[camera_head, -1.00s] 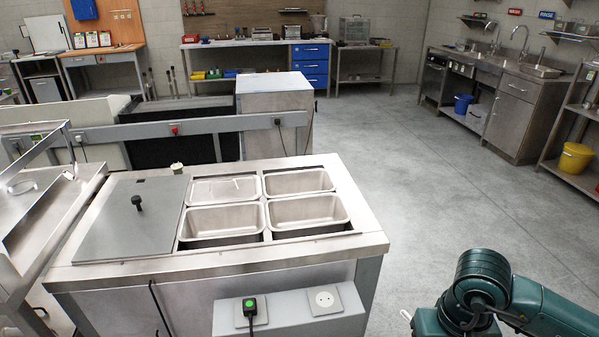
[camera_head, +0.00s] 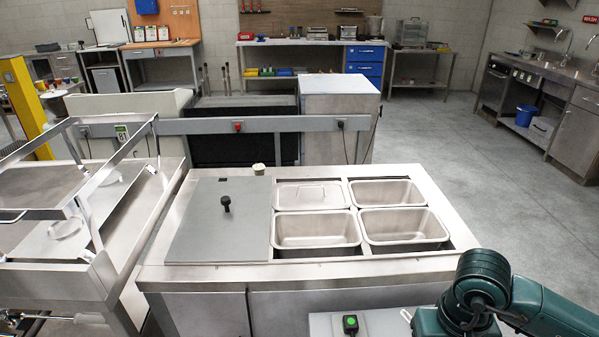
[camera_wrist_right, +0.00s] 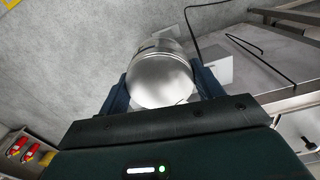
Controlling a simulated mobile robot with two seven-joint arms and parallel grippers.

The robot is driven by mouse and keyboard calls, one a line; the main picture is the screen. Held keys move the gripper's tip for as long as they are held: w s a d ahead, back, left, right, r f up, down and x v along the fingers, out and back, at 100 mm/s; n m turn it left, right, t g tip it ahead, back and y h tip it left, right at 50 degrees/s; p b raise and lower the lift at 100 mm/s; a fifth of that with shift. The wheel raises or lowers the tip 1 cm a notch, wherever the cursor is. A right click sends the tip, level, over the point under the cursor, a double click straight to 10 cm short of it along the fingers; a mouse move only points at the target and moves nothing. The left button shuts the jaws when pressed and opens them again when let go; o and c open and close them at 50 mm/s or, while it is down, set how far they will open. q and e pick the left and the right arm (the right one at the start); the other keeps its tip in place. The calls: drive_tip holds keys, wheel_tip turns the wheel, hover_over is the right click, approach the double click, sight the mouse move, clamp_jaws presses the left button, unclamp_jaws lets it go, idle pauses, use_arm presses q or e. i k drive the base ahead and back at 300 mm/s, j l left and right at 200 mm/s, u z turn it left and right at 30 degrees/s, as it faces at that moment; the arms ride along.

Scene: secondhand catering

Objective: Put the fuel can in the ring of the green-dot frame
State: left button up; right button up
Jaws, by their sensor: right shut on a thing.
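A round, shiny silver metal can (camera_wrist_right: 162,78), which looks like the fuel can, sits between the two dark fingers of my right gripper (camera_wrist_right: 160,88) in the right wrist view. The gripper is shut on it, with a finger on each side. In the head view only part of my right arm shows at the lower right; the gripper and can are out of that picture. A steel stand with a raised metal frame (camera_head: 100,180) is at the left, with a pale ring (camera_head: 68,226) at its lower part. I cannot make out a green dot on it. My left gripper is not in view.
A steel counter (camera_head: 205,274) with a grey lid (camera_head: 220,235) and several pans fills the middle. A yellow post (camera_head: 24,105) stands far left. Open grey floor (camera_head: 500,180) lies to the right.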

sight(66, 228)
drive_tip(key=j+u, duration=0.2)
drive_tip(key=j, duration=0.7)
drive_tip(key=j+u, duration=0.25)
drive_tip(key=j, duration=0.7)
drive_tip(key=k+j+u, duration=0.2)
drive_tip(key=j, duration=0.5)
drive_tip(key=i, duration=0.1)
